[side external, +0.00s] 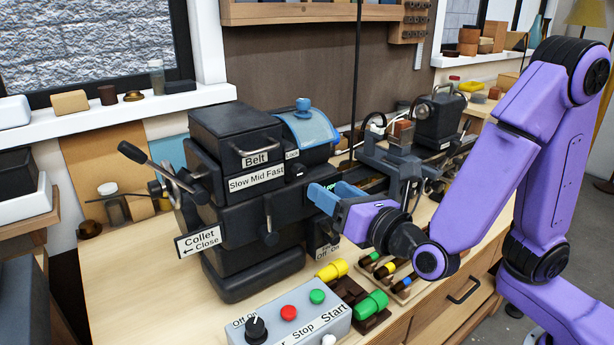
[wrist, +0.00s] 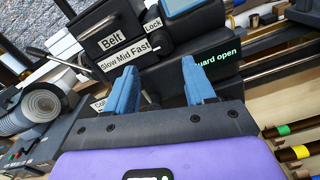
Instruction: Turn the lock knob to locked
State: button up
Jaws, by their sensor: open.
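The black lathe headstock (side external: 240,200) stands on the bench. Its "Lock" label (side external: 292,155) is at the upper right of the front, beside the "Belt" label; it also shows in the wrist view (wrist: 152,24). A small dark knob (side external: 296,171) appears just below the label, but its setting is too small to read. My gripper (side external: 332,193) has blue fingers, open and empty, in front of the headstock's right side, below and right of the lock label. In the wrist view my gripper (wrist: 160,80) points at the headstock, with the lock label above the space between the fingers.
A dark panel reading "guard open" (wrist: 217,60) is behind the right finger in the wrist view. The blue guard (side external: 312,128) is above right of the label. A lever (side external: 150,165) sticks out left.

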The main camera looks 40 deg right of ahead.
aim_at(302, 174)
jog(key=shift+w, duration=3.9)
grip_shut()
